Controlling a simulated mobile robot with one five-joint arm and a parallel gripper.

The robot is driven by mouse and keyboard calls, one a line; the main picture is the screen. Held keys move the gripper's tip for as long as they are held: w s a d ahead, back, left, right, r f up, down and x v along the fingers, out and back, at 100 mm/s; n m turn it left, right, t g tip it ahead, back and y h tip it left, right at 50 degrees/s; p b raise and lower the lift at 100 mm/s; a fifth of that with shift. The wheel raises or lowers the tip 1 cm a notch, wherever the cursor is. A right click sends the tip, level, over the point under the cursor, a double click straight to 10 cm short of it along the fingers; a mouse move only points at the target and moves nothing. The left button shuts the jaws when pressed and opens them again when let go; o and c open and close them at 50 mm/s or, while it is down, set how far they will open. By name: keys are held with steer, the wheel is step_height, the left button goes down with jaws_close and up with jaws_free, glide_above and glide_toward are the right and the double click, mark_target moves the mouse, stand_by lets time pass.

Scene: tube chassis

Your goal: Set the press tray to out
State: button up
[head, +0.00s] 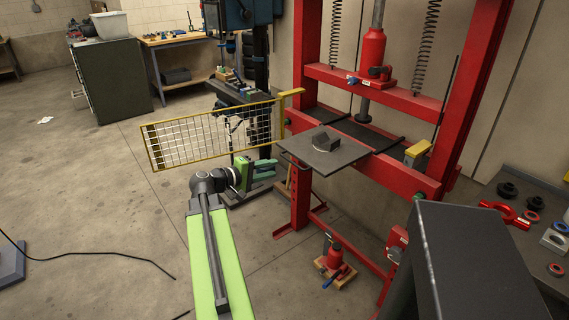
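The press tray (310,150) is a flat dark grey plate at the red press (300,200), right of centre in the head view. It juts out from the press bed towards the left and front, with a thin bar along its near left edge. A dark block (326,141) sits on it. My gripper (272,170), with green fingers, is just left of the tray's left corner and looks apart from it. The fingers appear spread with a gap between them, and I see nothing held there.
A yellow-framed mesh guard (210,137) stands out left of the press, behind my gripper. A bench (540,225) with loose parts is at right. The floor at left is mostly clear.

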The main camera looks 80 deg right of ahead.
steer(key=p+v, duration=0.1)
steer(key=v, duration=0.6)
steer(key=w+a+r+n+t+h+p, duration=0.1)
steer(key=w+a+r+n+t+p, duration=0.15)
steer(key=w+a, duration=0.45)
steer(key=w+a+r+n+t+h+p, duration=0.1)
steer(key=w+a+t+p, duration=0.15)
steer(key=w, duration=0.85)
steer(key=w+a+f+n+t+y+p, duration=0.1)
steer(key=w+a+f+t+y+p, duration=0.1)
steer(key=w+a, duration=0.6)
steer(key=w+a+f+n+t+y+p, duration=0.15)
steer(key=w+a, duration=0.35)
steer(key=a, duration=0.5)
steer(key=a+f+y+p, duration=0.1)
steer(key=a+f+y, duration=0.1)
steer(key=a, duration=0.8)
steer(key=w+a+f+n+t+y+p, duration=0.1)
steer(key=a+y, duration=0.4)
steer(key=a, duration=0.6)
steer(key=a+f+y+p, duration=0.1)
steer(key=a+f+y, duration=0.2)
steer(key=a, duration=0.8)
steer(key=shift+w+a+f+n+y, duration=0.2)
steer(key=shift+w+f+n+y, duration=0.2)
steer(key=shift+f, duration=0.15)
